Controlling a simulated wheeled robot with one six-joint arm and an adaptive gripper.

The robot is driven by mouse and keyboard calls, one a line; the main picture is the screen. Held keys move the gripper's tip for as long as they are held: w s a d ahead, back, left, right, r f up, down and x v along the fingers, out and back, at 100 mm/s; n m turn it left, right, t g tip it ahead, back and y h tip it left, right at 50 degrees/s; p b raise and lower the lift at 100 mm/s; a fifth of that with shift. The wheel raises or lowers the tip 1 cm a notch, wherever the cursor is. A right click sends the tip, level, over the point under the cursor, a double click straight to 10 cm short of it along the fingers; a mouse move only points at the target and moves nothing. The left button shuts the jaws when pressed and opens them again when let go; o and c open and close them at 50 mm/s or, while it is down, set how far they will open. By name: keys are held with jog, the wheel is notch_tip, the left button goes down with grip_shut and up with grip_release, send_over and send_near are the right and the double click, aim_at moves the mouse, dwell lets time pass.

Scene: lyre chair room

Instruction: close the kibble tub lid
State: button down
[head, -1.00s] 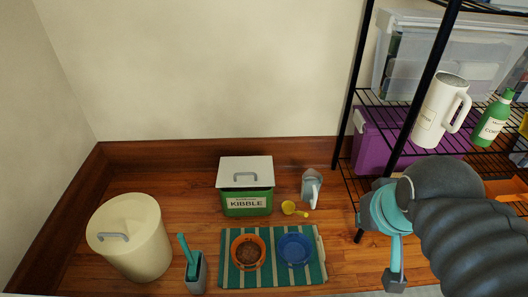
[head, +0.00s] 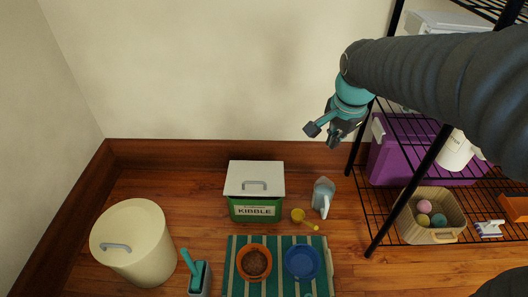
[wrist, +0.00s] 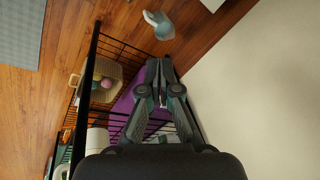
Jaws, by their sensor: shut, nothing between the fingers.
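The kibble tub (head: 255,209) is a green box with a "KIBBLE" label, standing on the wood floor near the back wall in the head view. Its white lid (head: 246,171) with a grey handle lies over the top; I cannot tell whether it is fully seated. My gripper (head: 322,134) is shut and empty, up in the air to the right of the tub and higher, in front of the wall. It also shows in the wrist view (wrist: 160,68).
A striped mat (head: 278,262) with two bowls lies in front. A cream bin (head: 150,252) is at left, a black wire shelf (head: 428,158) at right.

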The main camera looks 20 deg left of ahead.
jog(key=w+a+f+m+g+p, duration=0.1)
jog(key=w+a+f+m, duration=0.1)
jog(key=w+a+f, duration=0.3)
jog(key=w+a+f+m, duration=0.2)
jog(key=a, duration=0.5)
jog(key=m+g+p, duration=0.1)
jog(key=m, duration=0.3)
send_over(255, 191)
notch_tip(255, 191, down, 11)
jog(key=shift+h, duration=0.3)
jog(key=f, duration=0.4)
jog(key=w+f, duration=0.1)
jog(key=f, duration=0.4)
jog(key=f+b, duration=0.1)
jog(key=f, duration=0.3)
jog(key=shift+w+a+f, duration=0.15)
jog(key=shift+a, duration=0.1)
jog(key=f, duration=0.1)
jog(key=s+f+b, duration=0.1)
jog(key=f+b, duration=0.1)
jog(key=shift+s+d+f, duration=0.15)
jog(key=shift+s+d, duration=0.05)
jog(key=shift+s, duration=0.1)
notch_tip(255, 191, up, 14)
jog(key=s+p, duration=0.2)
jog(key=p, duration=0.1)
jog(key=shift+s+d, duration=0.3)
